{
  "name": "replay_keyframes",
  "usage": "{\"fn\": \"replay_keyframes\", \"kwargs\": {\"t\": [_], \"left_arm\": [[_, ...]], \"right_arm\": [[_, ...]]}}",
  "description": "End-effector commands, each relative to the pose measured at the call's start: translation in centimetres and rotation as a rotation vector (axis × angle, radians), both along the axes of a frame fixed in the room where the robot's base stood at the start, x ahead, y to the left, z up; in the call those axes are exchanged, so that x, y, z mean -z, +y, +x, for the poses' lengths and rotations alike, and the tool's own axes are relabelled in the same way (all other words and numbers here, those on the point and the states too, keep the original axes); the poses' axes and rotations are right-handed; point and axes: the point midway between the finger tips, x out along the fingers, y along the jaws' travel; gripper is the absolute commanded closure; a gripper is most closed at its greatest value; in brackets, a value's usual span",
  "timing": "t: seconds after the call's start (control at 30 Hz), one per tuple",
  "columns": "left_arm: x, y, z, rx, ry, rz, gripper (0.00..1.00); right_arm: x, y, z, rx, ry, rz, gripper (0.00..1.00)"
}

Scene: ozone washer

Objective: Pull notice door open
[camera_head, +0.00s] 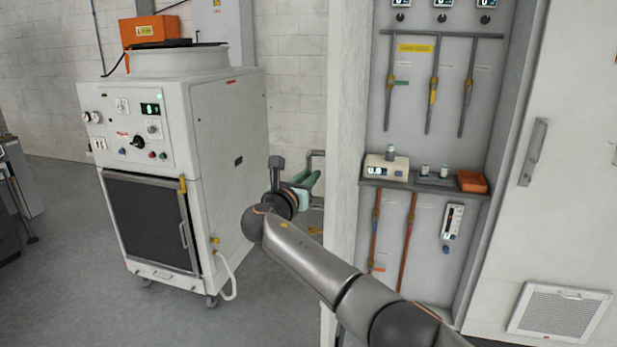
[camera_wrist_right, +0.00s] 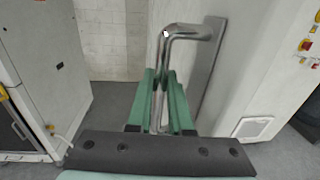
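A white door panel (camera_head: 346,80) stands edge-on in the head view, left of a recessed grey bay. I cannot tell whether it is the notice door; no notice shows on it. In the right wrist view, a metal handle (camera_wrist_right: 162,75) on a back plate stands out from a white panel face (camera_wrist_right: 235,75). My right gripper (camera_head: 303,188) is at this handle, its green fingers (camera_wrist_right: 160,100) on either side of the upright bar. Whether they press on the bar cannot be told. My left gripper is not in view.
A white wheeled machine (camera_head: 225,150) with a dark front stands left of my right gripper. The bay holds pipes and a shelf (camera_head: 425,186) with small instruments. At right is a white door with a grey handle (camera_head: 532,152) and a vent (camera_head: 560,313). Floor (camera_head: 90,270) is clear at lower left.

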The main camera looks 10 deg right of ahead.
Motion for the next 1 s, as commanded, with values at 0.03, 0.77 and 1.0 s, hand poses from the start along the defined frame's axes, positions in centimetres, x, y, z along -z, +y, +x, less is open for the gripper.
{"fn": "replay_keyframes", "kwargs": {"t": [0.03, 0.77, 1.0], "left_arm": [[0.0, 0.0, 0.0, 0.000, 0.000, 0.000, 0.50], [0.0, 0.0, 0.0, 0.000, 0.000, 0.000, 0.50], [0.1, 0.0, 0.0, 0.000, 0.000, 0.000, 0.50]], "right_arm": [[-0.1, -0.1, 0.0, 0.002, -0.001, -0.001, 0.79], [0.1, 0.7, -0.9, -0.001, 0.000, 0.000, 0.52], [0.1, 2.4, -3.5, -0.002, -0.001, 0.001, 0.52]]}}
